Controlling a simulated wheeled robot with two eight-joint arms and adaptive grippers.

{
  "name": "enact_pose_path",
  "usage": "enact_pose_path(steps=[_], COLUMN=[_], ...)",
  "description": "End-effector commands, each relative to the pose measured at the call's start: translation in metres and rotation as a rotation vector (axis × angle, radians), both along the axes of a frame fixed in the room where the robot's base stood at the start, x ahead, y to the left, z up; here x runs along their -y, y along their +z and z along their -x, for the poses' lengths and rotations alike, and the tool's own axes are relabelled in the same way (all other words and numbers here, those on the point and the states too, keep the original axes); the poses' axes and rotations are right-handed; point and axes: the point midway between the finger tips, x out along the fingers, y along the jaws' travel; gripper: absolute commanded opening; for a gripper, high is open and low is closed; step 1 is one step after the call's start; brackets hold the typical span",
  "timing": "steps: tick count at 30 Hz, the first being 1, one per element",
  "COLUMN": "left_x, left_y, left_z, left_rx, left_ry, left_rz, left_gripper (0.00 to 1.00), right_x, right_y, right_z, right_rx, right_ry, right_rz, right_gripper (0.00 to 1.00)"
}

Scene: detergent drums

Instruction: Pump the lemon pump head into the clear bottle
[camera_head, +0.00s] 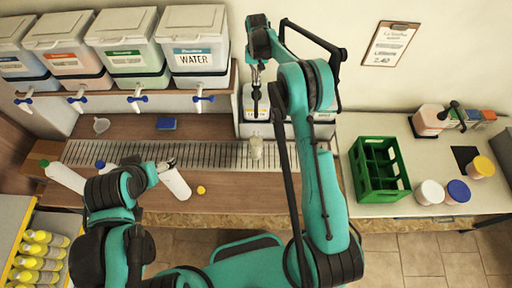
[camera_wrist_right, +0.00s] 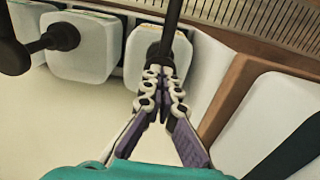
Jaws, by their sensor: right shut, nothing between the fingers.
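My right gripper (camera_head: 257,88) is above the white pump drums at the back of the drip grille, its fingers shut and empty. In the right wrist view, the right gripper (camera_wrist_right: 160,75) points at a black pump (camera_wrist_right: 171,32) on a white drum (camera_wrist_right: 140,62). I cannot tell whether the fingertips touch the pump. The clear bottle (camera_head: 256,148) stands on the grille below the pumps. My left gripper (camera_head: 164,165) is beside a tilted white bottle (camera_head: 177,184); its fingers are unclear.
Another pump drum (camera_wrist_right: 82,48) is beside the first one. A green crate (camera_head: 378,197) and lidded tubs (camera_head: 430,193) occupy the right table. A yellow cap (camera_head: 201,190) lies on the wooden counter.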

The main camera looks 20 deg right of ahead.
Motion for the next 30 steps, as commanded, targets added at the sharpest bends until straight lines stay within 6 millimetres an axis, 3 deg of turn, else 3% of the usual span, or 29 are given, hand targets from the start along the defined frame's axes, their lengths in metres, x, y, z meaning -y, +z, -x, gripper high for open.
enact_pose_path(steps=[16,30], left_x=[0.0,0.0], left_y=[0.025,0.025], left_z=[0.0,0.0], left_rx=[0.0,0.0], left_ry=[0.0,0.0], left_rz=[0.0,0.0], left_gripper=[0.79,0.79], right_x=[0.0,0.0], right_y=[0.052,0.054], right_z=[0.0,0.0], right_rx=[0.0,0.0], right_ry=[0.0,0.0], right_rz=[0.0,0.0], right_gripper=[0.0,0.0])
